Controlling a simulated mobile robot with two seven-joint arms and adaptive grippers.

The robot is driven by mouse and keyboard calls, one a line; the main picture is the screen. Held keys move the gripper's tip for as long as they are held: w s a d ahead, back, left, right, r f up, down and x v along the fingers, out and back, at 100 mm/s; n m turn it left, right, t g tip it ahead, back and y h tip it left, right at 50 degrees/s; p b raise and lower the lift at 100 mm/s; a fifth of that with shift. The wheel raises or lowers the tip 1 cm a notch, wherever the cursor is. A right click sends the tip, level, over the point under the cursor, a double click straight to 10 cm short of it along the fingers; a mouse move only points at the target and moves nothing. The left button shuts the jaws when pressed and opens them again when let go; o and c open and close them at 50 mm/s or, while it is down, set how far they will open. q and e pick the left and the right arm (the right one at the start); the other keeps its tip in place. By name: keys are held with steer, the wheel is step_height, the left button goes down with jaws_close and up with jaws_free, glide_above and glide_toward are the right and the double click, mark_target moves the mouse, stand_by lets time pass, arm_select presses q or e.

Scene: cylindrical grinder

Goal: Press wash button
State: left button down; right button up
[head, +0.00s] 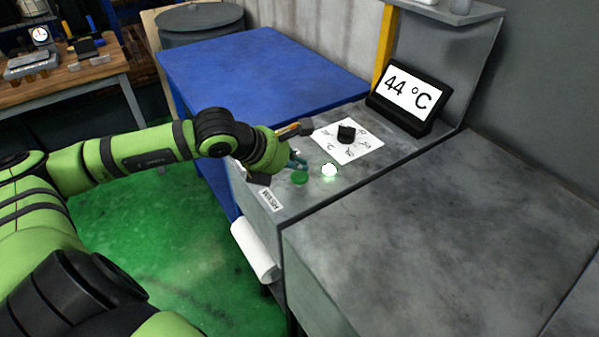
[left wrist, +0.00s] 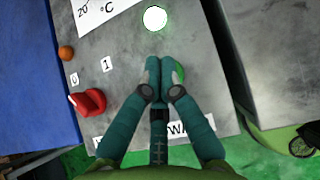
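The green button (head: 299,177) sits on the grey machine top near its front edge, close to a label (head: 268,198). In the left wrist view the green button (left wrist: 180,74) is partly hidden by my fingers. My left gripper (head: 300,163) is just above and beside it, with its fingertips together and nothing seen between them. In the left wrist view the gripper (left wrist: 160,65) covers the button's left side; contact cannot be told. The label in that view (left wrist: 195,127) reads "WA", the rest hidden. My right gripper is not in view.
A glowing white round light (head: 329,170) is beside the green button. A black dial (head: 346,134) on a white scale and a 44 °C display (head: 410,96) stand behind. A red switch (left wrist: 90,102) marked 0 and 1 is left of my fingers. A white roll (head: 254,250) hangs in front.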

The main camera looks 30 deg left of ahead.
mark_target(297, 177)
arm_select(q)
steer(key=shift+r+p, duration=1)
steer(key=shift+r, duration=1.55)
steer(key=shift+f, duration=0.1)
